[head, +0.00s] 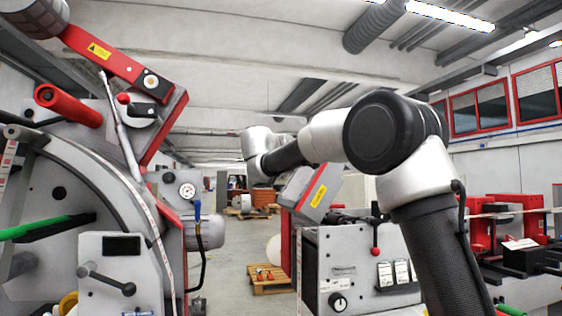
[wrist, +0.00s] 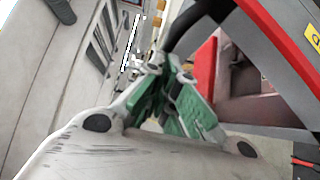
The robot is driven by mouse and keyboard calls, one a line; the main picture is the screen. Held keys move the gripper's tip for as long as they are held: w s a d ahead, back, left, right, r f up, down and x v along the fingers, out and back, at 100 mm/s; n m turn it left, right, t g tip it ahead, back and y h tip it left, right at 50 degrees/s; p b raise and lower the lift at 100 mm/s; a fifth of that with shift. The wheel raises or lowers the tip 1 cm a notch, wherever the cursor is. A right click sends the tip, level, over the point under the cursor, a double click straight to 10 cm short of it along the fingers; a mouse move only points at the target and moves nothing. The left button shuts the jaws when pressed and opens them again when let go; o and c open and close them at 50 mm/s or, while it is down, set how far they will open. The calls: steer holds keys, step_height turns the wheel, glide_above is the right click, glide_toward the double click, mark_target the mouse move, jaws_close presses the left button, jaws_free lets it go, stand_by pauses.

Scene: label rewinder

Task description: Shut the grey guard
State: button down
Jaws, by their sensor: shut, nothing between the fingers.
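The grey guard (head: 312,190) stands tilted up on top of the grey machine cabinet in the head view, with a yellow label on its face and red at its edge. In the wrist view, what looks like the same guard (wrist: 262,42) fills the upper right, with a red strip and part of a yellow label. My gripper (wrist: 170,68) is shut and empty, its green-padded fingers pointing up the picture. A dark bar (wrist: 196,24) runs just beyond the fingertips; I cannot tell if they touch it. My gripper is not clearly visible in the head view.
A large grey and red machine (head: 100,185) stands at the left. Red machinery (head: 510,225) stands at the right. The floor (head: 232,262) between the machines shows a pallet (head: 268,280).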

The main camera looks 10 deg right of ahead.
steer(key=d+m+y, duration=0.1)
steer(key=d, duration=0.3)
steer(key=d+m+g+y, duration=0.1)
steer(key=d, duration=0.3)
steer(key=d+m+g+y, duration=0.1)
steer(key=d, duration=0.2)
steer(key=shift+d+f+y, duration=0.3)
steer(key=shift+d, duration=0.1)
steer(key=d+f+m+g+y, duration=0.1)
steer(key=d+f+m+y, duration=0.1)
steer(key=d+f, duration=0.4)
steer(key=shift+d+f+y, duration=0.3)
steer(key=shift+d+y, duration=0.3)
steer(key=shift+d, duration=1.35)
steer(key=shift+f, duration=0.1)
